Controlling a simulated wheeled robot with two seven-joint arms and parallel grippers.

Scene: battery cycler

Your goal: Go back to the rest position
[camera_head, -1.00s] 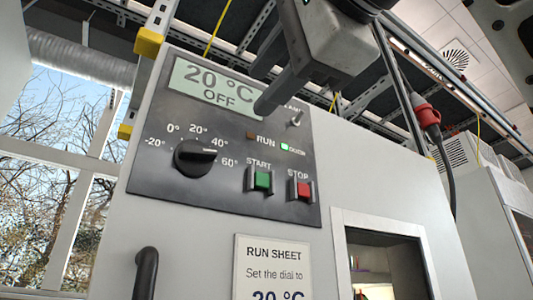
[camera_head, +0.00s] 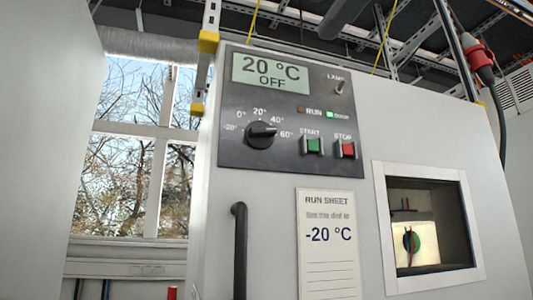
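No gripper of mine shows clearly in the head view. Two blurred grey rounded shapes lie at the top edge, and I cannot tell whether they are pipes or part of an arm. The cycler's control panel (camera_head: 285,110) is unobstructed. Its display (camera_head: 270,75) reads 20 °C and OFF. The green door lamp (camera_head: 330,114) is lit; the RUN lamp (camera_head: 301,110) is dark.
The run sheet (camera_head: 327,265) below the panel reads -20 °C. A black vertical handle (camera_head: 239,250) is left of it. A framed window (camera_head: 378,215) on the right shows a lit interior. A red plug (camera_head: 478,55) and cable hang at right.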

